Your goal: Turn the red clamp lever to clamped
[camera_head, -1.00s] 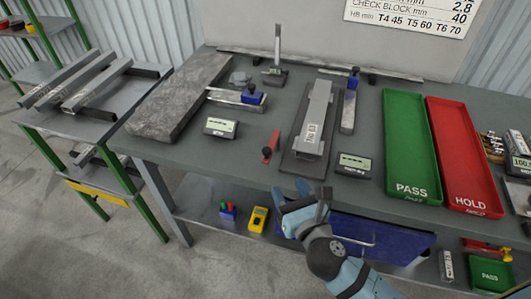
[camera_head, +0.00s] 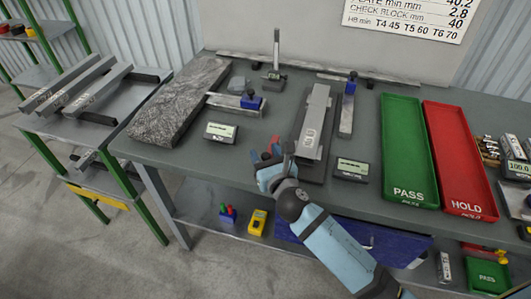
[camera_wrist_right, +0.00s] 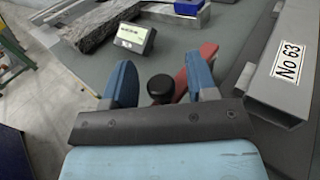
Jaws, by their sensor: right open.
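The red clamp lever (camera_head: 275,149) is at the front edge of the bench, left of the grey channel piece (camera_head: 315,115), and my right gripper partly covers it. In the right wrist view the red lever (camera_wrist_right: 206,56) shows behind the right finger, and a round black knob (camera_wrist_right: 161,87) stands between the fingers. My right gripper (camera_wrist_right: 161,73) is open, with a blue finger on each side of the knob and gaps visible. It also shows in the head view (camera_head: 272,162), over the bench's front edge. My left gripper is not in view.
Small display boxes stand left (camera_head: 220,132) and right (camera_head: 351,169) of the lever. A stone slab (camera_head: 180,100) lies at the left. A green PASS tray (camera_head: 405,150) and a red HOLD tray (camera_head: 460,160) lie at the right. The bench between slab and lever has some free room.

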